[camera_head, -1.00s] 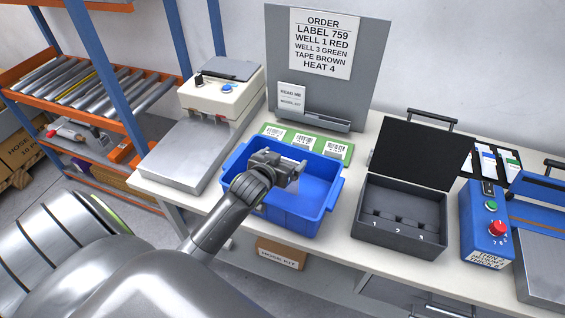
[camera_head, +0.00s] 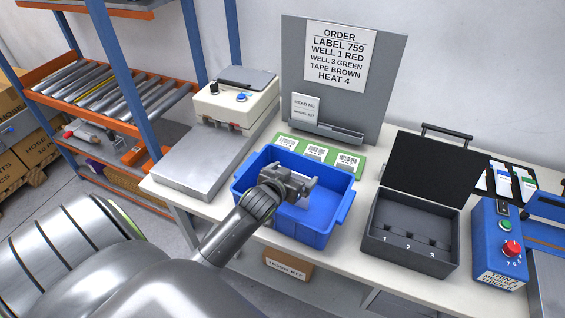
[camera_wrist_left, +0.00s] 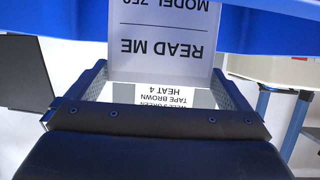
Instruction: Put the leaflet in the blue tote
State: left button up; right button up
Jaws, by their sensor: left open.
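My left gripper (camera_head: 311,187) is open, over the blue tote (camera_head: 340,205) and low toward its inside. In the left wrist view a white leaflet (camera_wrist_left: 160,42), printed READ ME and MODEL, shows upside down by the open fingers (camera_wrist_left: 165,100). It stands in front of the blue tote wall (camera_wrist_left: 265,38); I cannot tell whether it touches a finger or the tote floor. In the head view my gripper hides the tote's middle. Another READ ME leaflet (camera_head: 305,107) stands in the holder on the grey board. My right gripper is out of view.
The grey board (camera_head: 385,65) with the order sheet (camera_head: 340,54) stands behind the tote. A green strip of label cards (camera_head: 365,165) lies between them. A scale-like machine (camera_head: 237,105) is on the left. An open black case (camera_head: 410,235) and a blue control box (camera_head: 498,245) are on the right.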

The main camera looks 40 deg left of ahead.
pick_arm(q)
jog(key=b+v, duration=0.1)
jog(key=v, duration=1)
jog(key=shift+s, duration=0.15)
jog(key=s+d+f+m+g, duration=0.1)
jog(key=s+f+g, duration=0.35)
jog(key=s, duration=0.55)
jog(key=s+d+f+g, duration=0.1)
jog(key=s+f+g, duration=0.35)
jog(key=s, duration=0.45)
notch_tip(320, 180, down, 26)
jog(key=s+a+g, duration=0.2)
jog(key=s+d+f+g+h+b, duration=0.1)
jog(key=s+f, duration=1.3)
jog(key=f, duration=0.1)
jog(key=shift+s+d, duration=0.15)
jog(key=shift+d, duration=0.1)
